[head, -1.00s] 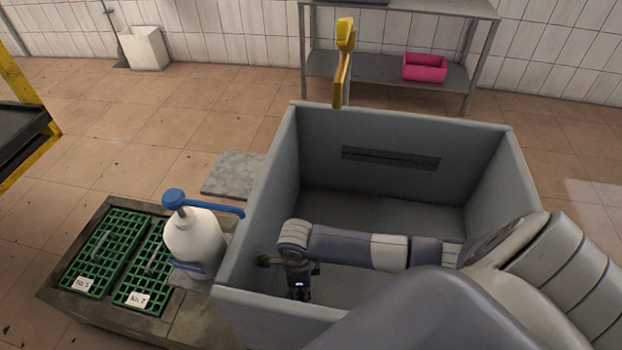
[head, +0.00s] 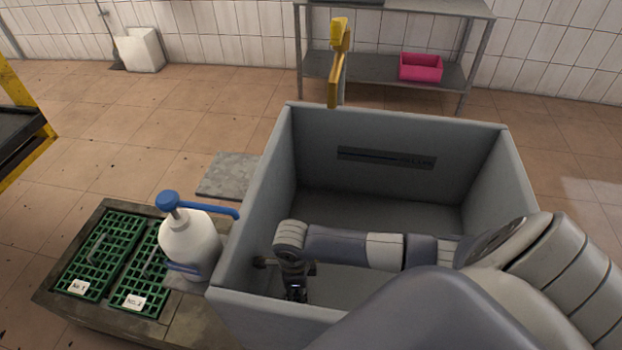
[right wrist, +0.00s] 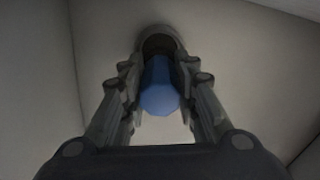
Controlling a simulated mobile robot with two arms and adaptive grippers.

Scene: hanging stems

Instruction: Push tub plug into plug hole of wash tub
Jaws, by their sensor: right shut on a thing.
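The grey wash tub (head: 395,131) stands open in front of me, and my right arm reaches down into it. My right gripper (head: 295,291) is low inside, near the tub's left and near walls. In the right wrist view, my right gripper (right wrist: 160,78) is shut on the blue tub plug (right wrist: 160,92), with a finger on each side. Just beyond the plug is the dark, round plug hole (right wrist: 159,43) with a raised rim. The plug's far end overlaps it; I cannot tell how far it sits inside. In the head view the plug and hole are hidden.
A white bottle with a blue pump (head: 188,245) stands close to the tub's left wall. Green grates (head: 105,250) lie left of it. A yellow-handled thing (head: 337,65) rises at the tub's far rim. A metal shelf (head: 375,70) holds a pink bin (head: 421,67).

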